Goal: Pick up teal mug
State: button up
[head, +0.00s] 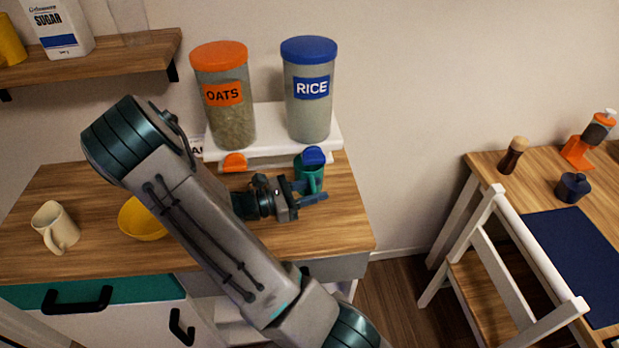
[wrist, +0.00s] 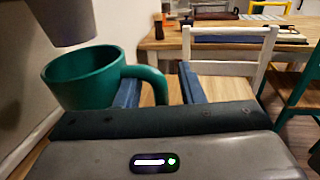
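The teal mug (head: 312,170) stands on the wooden counter under the blue dispenser spout, in front of the rice container. In the wrist view the teal mug (wrist: 85,78) is at the left, with its handle pointing right. My gripper (head: 314,190) is right at the mug. In the wrist view my gripper (wrist: 160,90) has its two fingers apart, with the mug's handle between them. A gap shows between the handle and the right finger.
The oats container (head: 228,105) and rice container (head: 308,95) stand on a white rack (head: 270,118) close above the mug. A yellow bowl (head: 140,222) and a cream mug (head: 55,228) are on the counter's left. A white chair (head: 480,235) stands right, beside another table.

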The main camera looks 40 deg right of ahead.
grip_shut()
jog(key=shift+r, duration=0.25)
